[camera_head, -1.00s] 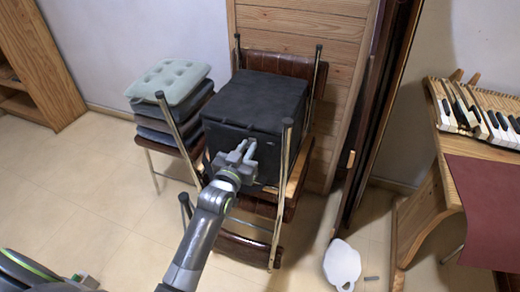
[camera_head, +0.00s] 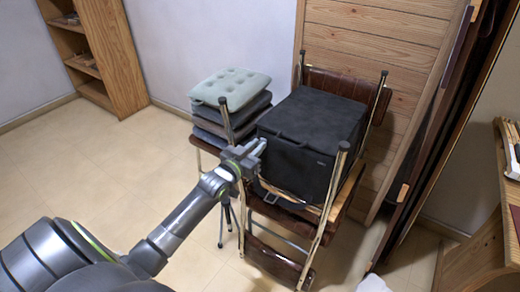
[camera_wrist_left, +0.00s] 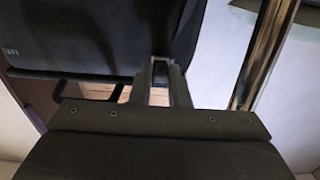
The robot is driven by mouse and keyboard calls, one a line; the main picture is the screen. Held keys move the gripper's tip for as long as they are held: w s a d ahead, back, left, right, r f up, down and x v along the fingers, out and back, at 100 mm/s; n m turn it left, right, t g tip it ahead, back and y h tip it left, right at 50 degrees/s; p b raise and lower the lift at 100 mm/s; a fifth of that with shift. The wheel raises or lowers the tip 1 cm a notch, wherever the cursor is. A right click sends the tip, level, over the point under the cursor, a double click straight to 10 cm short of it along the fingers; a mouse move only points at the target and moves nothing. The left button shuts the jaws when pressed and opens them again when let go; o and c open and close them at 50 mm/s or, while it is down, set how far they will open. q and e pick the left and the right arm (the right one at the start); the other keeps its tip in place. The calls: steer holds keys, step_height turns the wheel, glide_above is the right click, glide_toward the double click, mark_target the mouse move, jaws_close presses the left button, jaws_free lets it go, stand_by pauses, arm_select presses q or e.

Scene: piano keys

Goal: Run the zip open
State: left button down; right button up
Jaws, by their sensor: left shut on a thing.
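A black box-shaped bag (camera_head: 310,122) sits on a folding chair with brown slats. My left gripper (camera_head: 259,148) is at the near left corner of the bag, just below its top edge. In the left wrist view my left gripper (camera_wrist_left: 160,82) is shut on a small dark piece, likely the zip pull (camera_wrist_left: 160,68), against the bag's lower edge (camera_wrist_left: 80,74). The zip's teeth are too small to make out. My right gripper is out of view.
A stack of grey cushions (camera_head: 231,105) stands on a chair left of the bag. The chair's metal post (camera_head: 335,185) rises at the bag's right front. A wooden panel (camera_head: 375,55) stands behind. Floor (camera_head: 130,160) at the left is clear.

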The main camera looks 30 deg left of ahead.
arm_select(q)
steer(key=shift+w+a+r, duration=0.1)
steer(key=shift+r, duration=0.05)
steer(key=c, duration=1.5)
jaws_free()
steer(key=shift+a, duration=0.15)
steer(key=shift+o, duration=0.6)
steer(key=shift+a, duration=0.1)
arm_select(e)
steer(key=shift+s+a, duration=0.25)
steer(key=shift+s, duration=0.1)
